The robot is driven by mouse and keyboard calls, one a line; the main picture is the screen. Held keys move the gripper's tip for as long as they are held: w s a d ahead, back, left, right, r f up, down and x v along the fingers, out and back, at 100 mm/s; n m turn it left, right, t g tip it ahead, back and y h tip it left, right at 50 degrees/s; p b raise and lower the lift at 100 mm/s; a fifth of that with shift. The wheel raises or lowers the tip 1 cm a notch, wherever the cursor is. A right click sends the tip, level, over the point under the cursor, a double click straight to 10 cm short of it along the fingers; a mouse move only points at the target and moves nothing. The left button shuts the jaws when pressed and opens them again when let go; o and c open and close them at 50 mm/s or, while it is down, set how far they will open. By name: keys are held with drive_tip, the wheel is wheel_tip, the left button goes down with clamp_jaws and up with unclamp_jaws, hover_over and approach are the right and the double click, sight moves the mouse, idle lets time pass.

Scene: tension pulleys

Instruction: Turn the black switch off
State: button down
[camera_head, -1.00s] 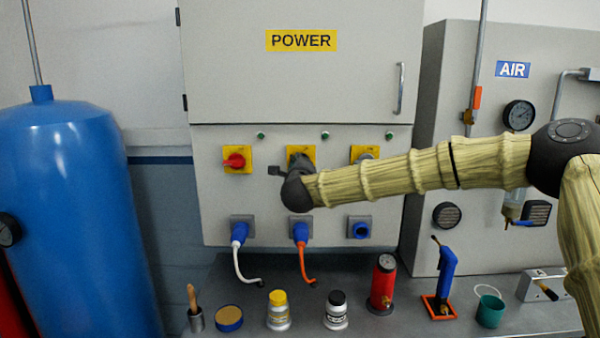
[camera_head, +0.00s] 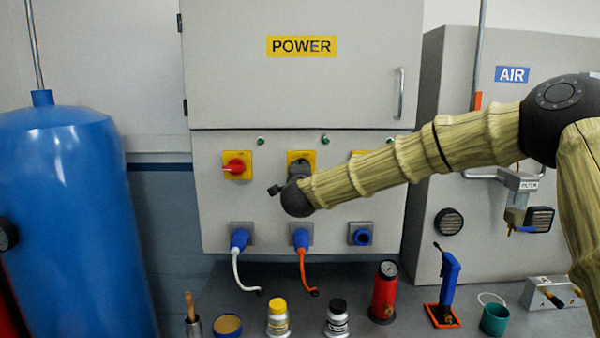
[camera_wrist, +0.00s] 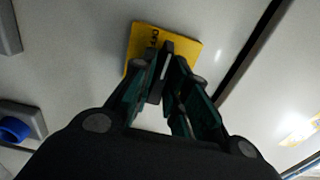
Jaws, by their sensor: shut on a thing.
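The black switch (camera_wrist: 158,80) is on the middle yellow plate (camera_head: 294,155) of the grey POWER cabinet. In the head view my gripper and wrist hide most of it. In the wrist view its yellow plate (camera_wrist: 139,42) shows behind my fingers, with small dark marks near its upper edge. My gripper (camera_wrist: 170,78) has its two green-black fingers on either side of the switch, shut on it. In the head view my gripper (camera_head: 298,169) is against the middle plate. The exact angle of the switch handle is hard to tell.
A red switch (camera_head: 236,167) is on the left plate; the right plate (camera_head: 357,154) is partly behind my arm. Bottles and tools stand on the bench (camera_head: 365,288).

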drive_tip(key=shift+f, duration=0.1)
idle(0.3)
drive_tip(key=c, duration=1.4)
unclamp_jaws()
drive_tip(key=shift+s, duration=0.15)
drive_tip(key=s, duration=1.1)
drive_tip(key=shift+s, duration=0.4)
